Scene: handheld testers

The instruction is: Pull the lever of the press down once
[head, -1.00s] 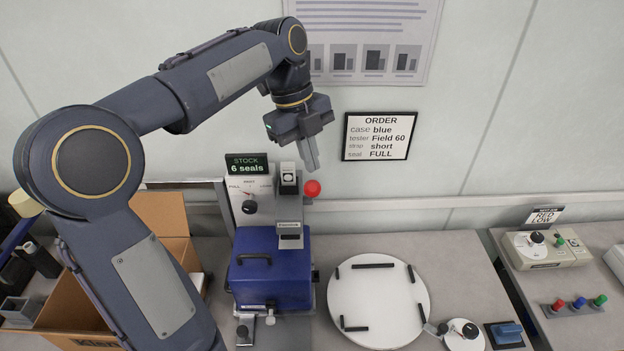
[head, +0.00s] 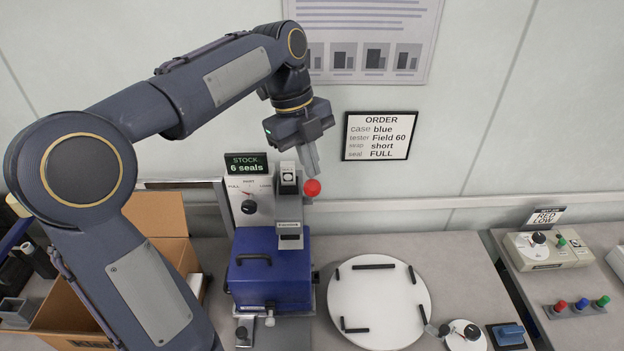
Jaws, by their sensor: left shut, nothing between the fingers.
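The press (head: 290,208) stands at the back of the bench, a grey column with a blue case (head: 270,268) under it. Its lever ends in a red ball knob (head: 312,187) on the right side of the column; most of the lever rod is hidden. My left gripper (head: 312,171) is shut and empty, pointing down, with its fingertips just above the red knob. Whether they touch it I cannot tell. My right gripper is not in view.
A white round turntable (head: 378,325) with black strips lies right of the press. An open cardboard box (head: 160,215) stands at left, partly behind my arm. An order card (head: 380,136) hangs on the wall.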

